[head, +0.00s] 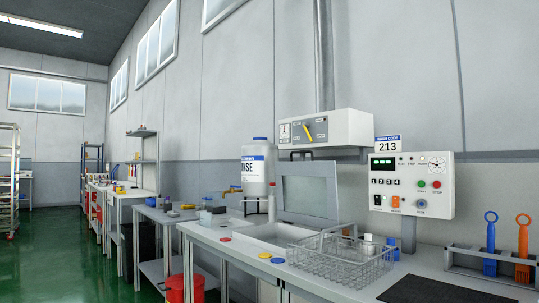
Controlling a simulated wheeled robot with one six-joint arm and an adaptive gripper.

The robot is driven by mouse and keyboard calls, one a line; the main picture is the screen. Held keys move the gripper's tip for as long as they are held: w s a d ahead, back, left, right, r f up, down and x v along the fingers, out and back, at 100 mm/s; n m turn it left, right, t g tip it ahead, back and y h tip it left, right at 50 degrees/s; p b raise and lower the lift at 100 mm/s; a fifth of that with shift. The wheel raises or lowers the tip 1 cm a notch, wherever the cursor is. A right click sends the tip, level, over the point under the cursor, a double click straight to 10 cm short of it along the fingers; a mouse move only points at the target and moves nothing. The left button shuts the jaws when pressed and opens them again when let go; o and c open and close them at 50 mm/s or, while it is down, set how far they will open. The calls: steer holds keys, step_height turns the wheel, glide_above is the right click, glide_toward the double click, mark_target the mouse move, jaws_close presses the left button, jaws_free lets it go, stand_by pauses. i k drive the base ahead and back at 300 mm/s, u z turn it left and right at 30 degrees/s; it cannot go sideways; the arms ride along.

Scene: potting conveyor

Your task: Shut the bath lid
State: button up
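The bath lid (309,196) is a flat grey panel. It stands raised, close to upright, at the back of the bench, under the wall-mounted white box. My gripper is not in view.
A wire basket (340,262) stands right of the bath. A white RINSE container (257,170) and a slim bottle (272,205) stand left of the lid. A control panel (411,186) is at right, with blue and orange brushes (522,245) beyond. Green floor (60,250) is clear at left.

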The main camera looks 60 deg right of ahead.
mark_target(328, 170)
steer(key=z, duration=0.15)
steer(key=i, duration=1.75)
steer(key=z, duration=1.5)
steer(key=i, duration=0.85)
steer(key=z, duration=1)
